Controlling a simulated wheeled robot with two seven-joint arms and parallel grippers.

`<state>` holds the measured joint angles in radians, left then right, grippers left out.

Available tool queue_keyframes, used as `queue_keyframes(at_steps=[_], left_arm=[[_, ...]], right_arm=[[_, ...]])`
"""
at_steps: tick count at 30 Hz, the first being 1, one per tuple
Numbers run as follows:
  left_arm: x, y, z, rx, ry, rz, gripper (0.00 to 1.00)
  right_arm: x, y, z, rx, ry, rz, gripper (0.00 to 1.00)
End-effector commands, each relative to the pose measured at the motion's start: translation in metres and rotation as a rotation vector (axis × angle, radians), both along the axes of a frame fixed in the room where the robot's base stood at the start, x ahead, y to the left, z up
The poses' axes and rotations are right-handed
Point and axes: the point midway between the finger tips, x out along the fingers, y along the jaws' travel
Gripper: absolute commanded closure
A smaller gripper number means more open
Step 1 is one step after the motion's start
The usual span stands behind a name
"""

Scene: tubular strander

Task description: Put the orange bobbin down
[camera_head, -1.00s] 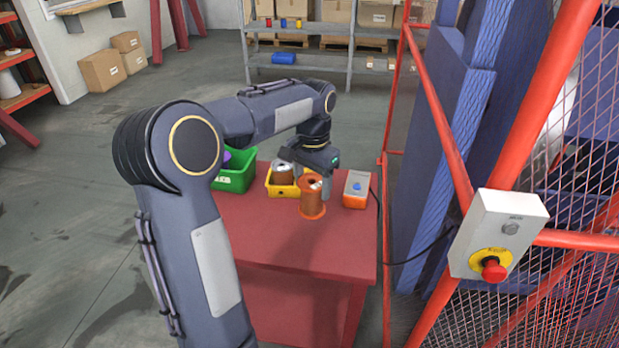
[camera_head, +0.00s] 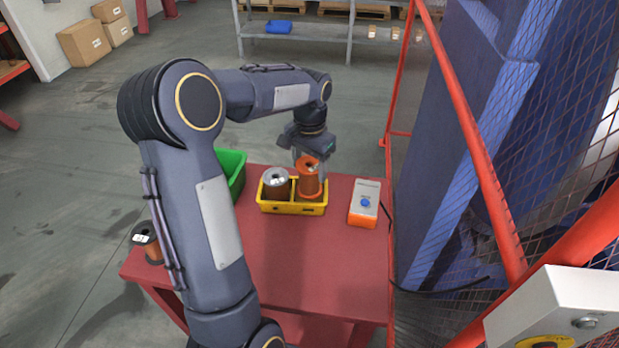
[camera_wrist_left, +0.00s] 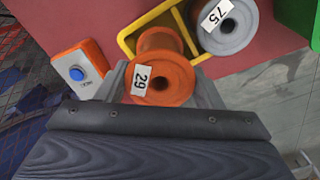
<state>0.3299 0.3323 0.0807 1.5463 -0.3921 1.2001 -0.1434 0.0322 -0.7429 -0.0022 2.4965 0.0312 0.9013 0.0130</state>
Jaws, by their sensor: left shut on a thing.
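The orange bobbin (camera_head: 310,181) is upright at the right compartment of the yellow tray (camera_head: 292,208). Its lower end is behind the tray's front wall; I cannot tell whether it touches the tray floor. My left gripper (camera_head: 309,165) is shut on it from above. In the left wrist view the orange bobbin (camera_wrist_left: 162,78) shows a label "29" between the fingers, beside the yellow tray's rim (camera_wrist_left: 150,17). A grey-flanged bobbin (camera_head: 275,183) with copper-coloured winding stands in the left compartment; its label "75" shows in the wrist view (camera_wrist_left: 229,26). My right gripper is out of view.
The tray is on a red table (camera_head: 300,258). A grey and orange box with a blue button (camera_head: 364,203) stands right of it, a green bin (camera_head: 234,172) left. Another bobbin (camera_head: 147,240) is at the table's left edge. A red-framed mesh fence (camera_head: 470,130) rises on the right.

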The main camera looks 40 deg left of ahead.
Motion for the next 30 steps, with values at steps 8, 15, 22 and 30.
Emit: queue_keyframes(at_steps=[8, 15, 22, 30], left_arm=[[0.0, 0.0, -0.03, 0.0, 0.001, -0.001, 0.8], [0.001, 0.0, -0.042, 0.001, -0.004, -0.001, 0.8], [0.001, 0.0, -0.045, 0.001, -0.003, -0.001, 0.8], [0.0, 0.0, -0.046, 0.0, -0.001, -0.001, 0.17]], right_arm=[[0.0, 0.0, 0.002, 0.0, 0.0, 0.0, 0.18], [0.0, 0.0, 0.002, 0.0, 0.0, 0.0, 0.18], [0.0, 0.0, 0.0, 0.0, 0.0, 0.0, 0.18], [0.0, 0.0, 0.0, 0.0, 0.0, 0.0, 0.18]])
